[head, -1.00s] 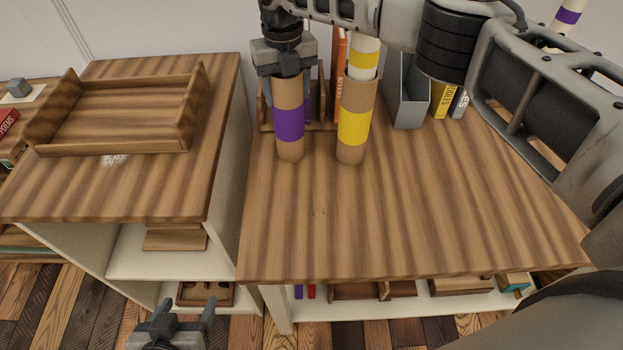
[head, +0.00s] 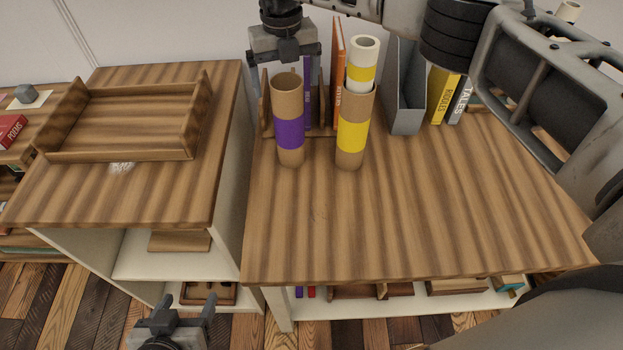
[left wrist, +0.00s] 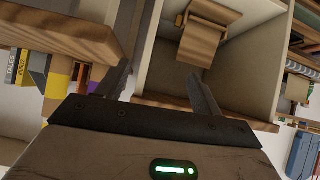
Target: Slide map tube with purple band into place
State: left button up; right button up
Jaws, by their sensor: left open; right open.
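A brown cardboard tube with a purple band (head: 289,134) stands upright on the wooden top (head: 400,215). Its top end is open and I see nothing sticking out. Beside it, apart to the right, stands a brown tube with a yellow band (head: 352,136); a white tube with a yellow band (head: 361,67) stands inside it and sticks out. A pale tube end (head: 570,10) shows behind my right arm at the top right. My right gripper (head: 285,58) is open and empty just above and behind the purple-banded tube. My left gripper (head: 185,312) is open and empty, low at the left.
A wooden rack with books, including an orange book (head: 338,70), and a grey file holder (head: 405,90) stand behind the tubes. An empty wooden tray (head: 125,155) lies on the left cabinet. The front of the wooden top is clear.

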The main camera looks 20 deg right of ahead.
pick_arm(q)
jog(key=shift+r, duration=0.6)
pick_arm(e)
jog(key=shift+r, duration=0.9)
jog(key=shift+o, duration=0.8)
pick_arm(q)
jog(key=shift+f, duration=0.1)
